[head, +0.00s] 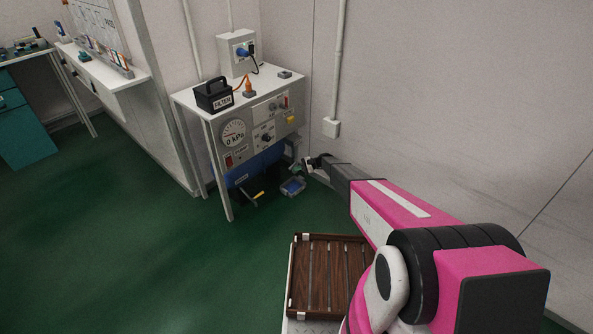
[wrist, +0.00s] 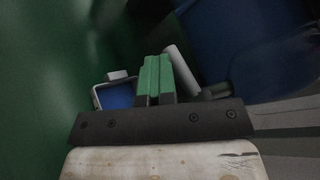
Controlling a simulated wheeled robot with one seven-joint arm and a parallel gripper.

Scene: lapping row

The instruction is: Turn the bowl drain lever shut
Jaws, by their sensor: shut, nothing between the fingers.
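My gripper (head: 298,169) reaches low beside the right end of the bench in the head view. In the wrist view its green fingertips (wrist: 154,76) are together with nothing between them. A pale, tilted cylindrical bar (wrist: 181,70) is close on their right; I cannot tell whether it is the drain lever or whether it touches them. A large blue rounded body (head: 258,165), perhaps the bowl, sits under the bench panel and fills the upper right of the wrist view (wrist: 245,45). A yellow-ended handle (head: 259,195) shows low below it.
A small blue tray (head: 293,186) lies on the green floor below the gripper; it also shows in the wrist view (wrist: 116,94). A wall stands close on the right.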

